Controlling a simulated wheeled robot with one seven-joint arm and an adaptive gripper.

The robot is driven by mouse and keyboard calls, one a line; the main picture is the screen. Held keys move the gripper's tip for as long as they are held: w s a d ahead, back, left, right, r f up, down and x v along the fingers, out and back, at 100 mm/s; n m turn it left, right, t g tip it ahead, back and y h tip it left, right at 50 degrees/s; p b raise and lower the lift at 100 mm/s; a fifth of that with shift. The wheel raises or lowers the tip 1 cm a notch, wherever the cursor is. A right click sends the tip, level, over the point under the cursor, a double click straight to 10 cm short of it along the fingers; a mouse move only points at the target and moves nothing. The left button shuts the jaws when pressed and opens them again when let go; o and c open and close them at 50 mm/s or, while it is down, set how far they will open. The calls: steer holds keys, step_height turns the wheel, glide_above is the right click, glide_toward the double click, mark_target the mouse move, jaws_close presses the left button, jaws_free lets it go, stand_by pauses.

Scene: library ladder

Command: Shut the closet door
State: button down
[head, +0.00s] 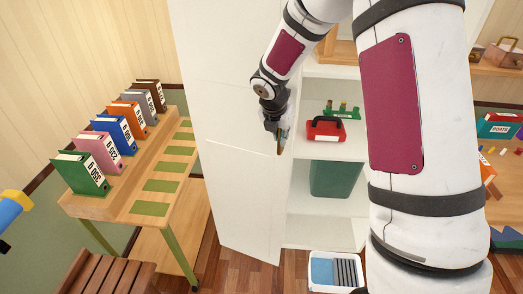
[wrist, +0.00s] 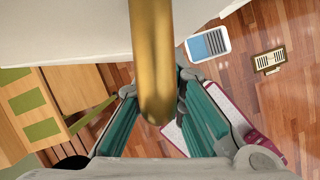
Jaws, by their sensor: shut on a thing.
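The closet door (head: 230,120) is a tall white panel that stands open to the left of the white closet's shelves. Its brass bar handle (wrist: 153,60) runs between my gripper's fingers in the wrist view. My gripper (head: 279,138) is at the door's right edge in the head view, shut on this handle. In the wrist view the teal-lined fingers of my gripper (wrist: 155,115) lie on either side of the bar, and the white door (wrist: 60,35) fills the upper left. The contact itself is partly hidden by the bar.
The closet holds a red toolbox (head: 326,128) and a green bin (head: 331,178). A white tray (head: 333,257) sits low at the closet's front. A wooden rack (head: 110,208) with several coloured binders stands left of the door. A slatted wooden seat (head: 108,275) is at lower left.

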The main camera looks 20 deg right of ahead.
steer(key=w+d+n+y, duration=0.1)
steer(key=w+d+n, duration=0.2)
steer(key=w+d, duration=0.3)
steer(key=shift+w+d+t+b, duration=0.3)
steer(key=shift+w+d+b, duration=0.15)
steer(key=shift+w, duration=0.55)
steer(key=c, duration=1.8)
jaws_free()
steer(key=shift+w, duration=0.1)
steer(key=shift+o, duration=0.7)
steer(key=v, duration=1.2)
steer(key=shift+a, duration=0.15)
